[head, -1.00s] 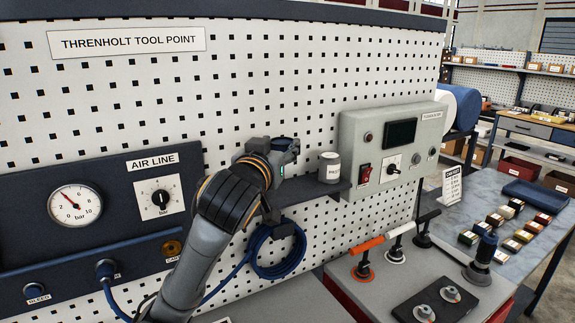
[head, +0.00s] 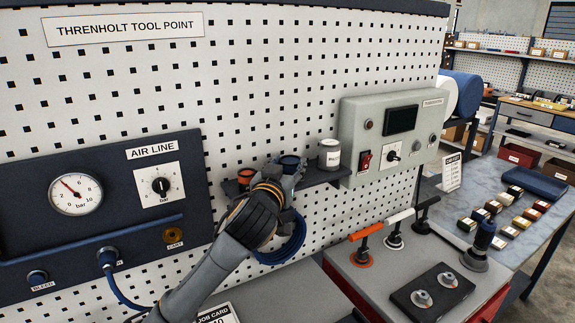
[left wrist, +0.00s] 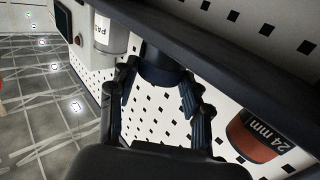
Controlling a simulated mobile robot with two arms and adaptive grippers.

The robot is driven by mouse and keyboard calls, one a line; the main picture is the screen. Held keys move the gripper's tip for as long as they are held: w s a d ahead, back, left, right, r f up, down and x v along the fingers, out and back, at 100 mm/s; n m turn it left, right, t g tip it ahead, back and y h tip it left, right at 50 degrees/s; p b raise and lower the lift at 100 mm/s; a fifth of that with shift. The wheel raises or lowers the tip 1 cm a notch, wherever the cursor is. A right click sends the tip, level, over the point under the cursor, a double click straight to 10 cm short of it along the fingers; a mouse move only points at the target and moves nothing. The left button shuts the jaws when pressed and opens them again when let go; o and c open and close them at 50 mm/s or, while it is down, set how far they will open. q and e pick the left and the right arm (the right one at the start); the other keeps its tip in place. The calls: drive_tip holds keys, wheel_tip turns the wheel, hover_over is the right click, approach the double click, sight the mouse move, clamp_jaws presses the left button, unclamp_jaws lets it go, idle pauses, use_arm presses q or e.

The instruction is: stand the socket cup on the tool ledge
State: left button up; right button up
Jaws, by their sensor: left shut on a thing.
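The socket cup (head: 290,163) is a dark blue cup with an open top, in the head view at the tool ledge. My left gripper (head: 287,182) is shut on it from the front. In the left wrist view the socket cup (left wrist: 160,67) sits between the two fingers, close against the dark ledge (left wrist: 215,50). It looks upright. I cannot tell whether its base touches the tool ledge (head: 322,178), since my gripper hides that part. My right gripper is not in view.
An orange-and-dark cup (head: 246,176) stands on the ledge to the left; its "24 mm" label shows in the left wrist view (left wrist: 258,138). A white labelled jar (head: 329,154) stands to the right. A grey control box (head: 356,113) bounds the right side.

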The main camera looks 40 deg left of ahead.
use_arm(q)
drive_tip(key=shift+f, duration=0.1)
drive_tip(key=o, duration=0.8)
drive_tip(key=shift+f, duration=0.15)
drive_tip(key=o, duration=0.4)
